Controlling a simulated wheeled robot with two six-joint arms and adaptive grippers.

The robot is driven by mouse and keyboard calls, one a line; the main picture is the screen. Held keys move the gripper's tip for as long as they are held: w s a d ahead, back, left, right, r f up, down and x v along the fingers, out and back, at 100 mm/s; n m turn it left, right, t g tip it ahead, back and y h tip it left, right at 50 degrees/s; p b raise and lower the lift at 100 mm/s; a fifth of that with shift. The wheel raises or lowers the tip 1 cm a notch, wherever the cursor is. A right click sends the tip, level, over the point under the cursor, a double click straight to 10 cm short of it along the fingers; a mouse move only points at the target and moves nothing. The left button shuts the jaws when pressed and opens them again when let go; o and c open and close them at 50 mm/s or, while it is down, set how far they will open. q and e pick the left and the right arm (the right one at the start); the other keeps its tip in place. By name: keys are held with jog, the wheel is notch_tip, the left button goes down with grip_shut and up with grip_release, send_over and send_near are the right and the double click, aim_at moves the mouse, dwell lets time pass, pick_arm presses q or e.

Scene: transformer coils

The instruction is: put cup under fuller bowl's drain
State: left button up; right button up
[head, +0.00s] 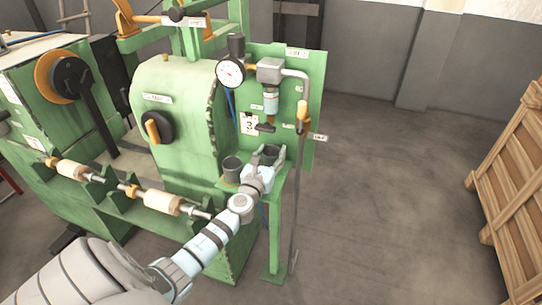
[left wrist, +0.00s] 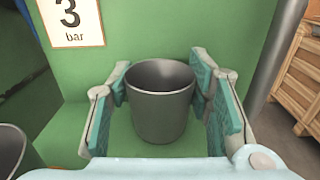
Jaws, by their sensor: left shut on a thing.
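A dark grey cup (left wrist: 162,118) stands upright between the finger pads of my left gripper (left wrist: 160,82), which is shut on it. In the head view the same cup (head: 270,152) and my left gripper (head: 267,158) are at the small green shelf, below the filter bowl. A second dark cup (head: 232,170) stands to the left on that shelf, and its rim (left wrist: 10,145) shows at the left wrist view's edge. The pale blue bowl (head: 271,101) hangs on the green panel, with a dark drain part (head: 265,127) under it. Its fill level is too small to read. My right gripper is out of view.
A pressure gauge (head: 230,72) and a grey pipe (head: 306,88) are on the panel. A "3 bar" sign (left wrist: 70,18) is behind the cup. The green winding machine (head: 180,100) stands left. A wooden crate (head: 515,170) is at right, with clear floor between.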

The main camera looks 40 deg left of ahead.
pick_arm(q)
jog(key=shift+f, duration=0.2)
jog(key=o, duration=1.1)
jog(key=shift+s+r, duration=0.2)
jog(key=shift+r, duration=0.15)
jog(key=p+v, duration=0.1)
jog(key=v, duration=1)
jog(key=shift+s+d, duration=0.15)
jog(key=shift+s, duration=0.2)
